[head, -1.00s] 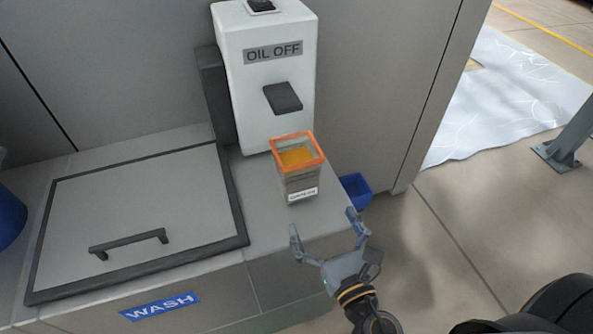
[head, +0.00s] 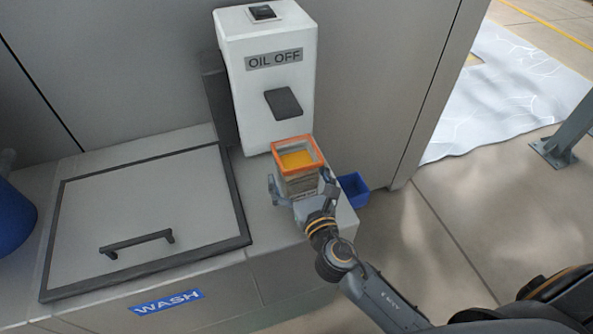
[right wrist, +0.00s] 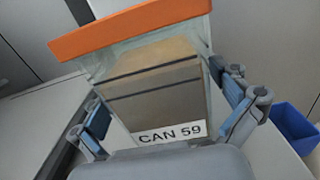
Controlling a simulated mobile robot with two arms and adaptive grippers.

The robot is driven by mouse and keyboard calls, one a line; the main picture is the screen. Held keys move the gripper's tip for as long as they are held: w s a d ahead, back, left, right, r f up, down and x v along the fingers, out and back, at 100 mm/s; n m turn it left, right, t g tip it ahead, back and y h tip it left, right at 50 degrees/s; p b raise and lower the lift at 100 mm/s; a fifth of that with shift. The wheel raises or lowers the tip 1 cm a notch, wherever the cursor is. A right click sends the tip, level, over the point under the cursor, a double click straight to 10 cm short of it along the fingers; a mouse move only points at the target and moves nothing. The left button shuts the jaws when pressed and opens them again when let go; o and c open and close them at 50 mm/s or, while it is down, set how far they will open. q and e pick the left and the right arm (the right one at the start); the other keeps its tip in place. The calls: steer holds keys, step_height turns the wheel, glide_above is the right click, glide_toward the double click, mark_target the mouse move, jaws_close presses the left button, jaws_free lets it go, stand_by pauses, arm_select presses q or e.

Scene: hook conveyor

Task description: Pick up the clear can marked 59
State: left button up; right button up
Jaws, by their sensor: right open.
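The clear can (head: 298,160) has an orange rim and yellowish contents, and stands on the grey counter under the white dispenser. In the right wrist view the can (right wrist: 158,92) fills the middle, with the label "CAN 59" low on its near face. My right gripper (head: 300,186) is open, with one finger on each side of the can. In the right wrist view my right gripper's blue-padded fingers (right wrist: 165,112) flank the can; I cannot tell whether the pads touch it. My left gripper is not in view.
The white dispenser marked "OIL OFF" (head: 268,95) stands right behind the can. A lidded wash station (head: 140,215) with a dark handle is to the left. A blue bin (head: 353,190) sits to the right, and a blue container (head: 12,220) is at the far left.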

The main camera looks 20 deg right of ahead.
steer(key=c, duration=1.5)
steer(key=shift+w+r, duration=0.1)
steer(key=shift+c, duration=1.3)
steer(key=shift+r, duration=0.1)
